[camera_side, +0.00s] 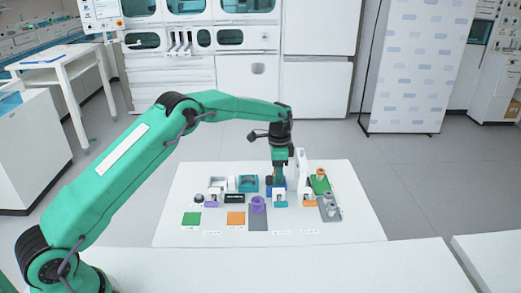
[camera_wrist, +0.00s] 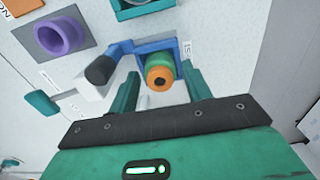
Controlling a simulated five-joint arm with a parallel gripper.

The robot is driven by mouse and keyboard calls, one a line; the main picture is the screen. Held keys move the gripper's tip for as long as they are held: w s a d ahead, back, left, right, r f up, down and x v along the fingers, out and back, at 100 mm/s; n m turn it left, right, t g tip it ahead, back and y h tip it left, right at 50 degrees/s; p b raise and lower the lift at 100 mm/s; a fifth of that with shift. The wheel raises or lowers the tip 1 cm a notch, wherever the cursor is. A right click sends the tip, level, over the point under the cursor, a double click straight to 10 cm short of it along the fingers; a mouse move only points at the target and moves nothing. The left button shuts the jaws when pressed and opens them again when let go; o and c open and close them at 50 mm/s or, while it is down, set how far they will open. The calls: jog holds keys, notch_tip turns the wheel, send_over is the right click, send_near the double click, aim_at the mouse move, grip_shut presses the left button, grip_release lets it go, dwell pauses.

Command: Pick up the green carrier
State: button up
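The green carrier (camera_wrist: 155,62), a short green cylinder with an orange ring at its near end and a dark hole, sits in a blue square holder (camera_wrist: 141,45) in the wrist view. My gripper (camera_wrist: 160,75) is open, with one green finger on each side of the carrier. Gaps show between the fingers and the carrier. In the side view my gripper (camera_side: 279,178) points down at the blue holder on the white table; the carrier there is hidden or too small to tell.
A lever with a dark knob (camera_wrist: 101,70) stands left of the holder. A purple ring (camera_side: 258,203) is on a grey plate. Right of my gripper are a tall white block (camera_side: 301,165), an orange ring (camera_side: 320,173) on a green plate, and grey cylinders (camera_side: 330,203). The table's front is clear.

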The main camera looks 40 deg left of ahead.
jog(key=c, duration=0.5)
jog(key=shift+c, duration=0.3)
jog(key=shift+r, duration=0.15)
jog(key=shift+r, duration=2.65)
